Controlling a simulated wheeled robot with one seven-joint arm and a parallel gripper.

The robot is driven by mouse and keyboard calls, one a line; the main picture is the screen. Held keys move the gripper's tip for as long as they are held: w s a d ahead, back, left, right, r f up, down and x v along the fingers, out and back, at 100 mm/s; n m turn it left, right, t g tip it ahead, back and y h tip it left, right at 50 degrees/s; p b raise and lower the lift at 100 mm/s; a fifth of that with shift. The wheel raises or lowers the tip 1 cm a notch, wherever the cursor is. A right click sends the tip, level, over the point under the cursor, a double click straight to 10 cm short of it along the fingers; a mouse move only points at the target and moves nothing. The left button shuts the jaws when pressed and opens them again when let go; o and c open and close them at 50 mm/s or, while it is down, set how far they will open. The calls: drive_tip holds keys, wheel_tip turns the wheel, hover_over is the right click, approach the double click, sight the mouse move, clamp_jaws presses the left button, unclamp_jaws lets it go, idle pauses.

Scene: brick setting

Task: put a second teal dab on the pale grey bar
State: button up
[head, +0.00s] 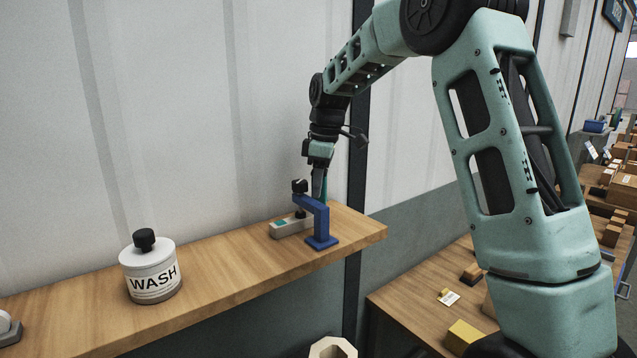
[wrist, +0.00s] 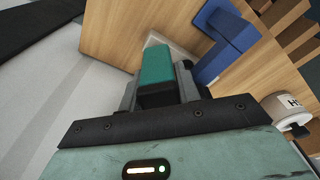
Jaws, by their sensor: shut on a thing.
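The pale grey bar (head: 294,228) lies on the wooden shelf. One teal dab (head: 281,222) shows near its left end. A blue clamp-like stand (head: 321,222) with a black knob reaches over the bar, and a dark tip comes down on or just above it. My gripper (head: 320,188) is above the bar's right part, behind the blue stand. It is shut on a teal stick (wrist: 156,68), which fills the space between the fingers in the wrist view. The stick's lower end is hidden, so I cannot tell whether it touches the bar.
A white WASH bottle (head: 151,270) with a black cap stands left on the shelf (head: 222,272). A wall rises close behind. The shelf is clear between bottle and bar. A lower table (head: 412,293) with small blocks is at the right.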

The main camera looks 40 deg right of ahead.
drive_tip(key=shift+f, duration=0.4)
idle(1.1)
drive_tip(key=shift+r, duration=0.1)
drive_tip(key=shift+r+p, duration=2.85)
drive_tip(key=shift+r, duration=0.7)
drive_tip(key=shift+f, duration=0.1)
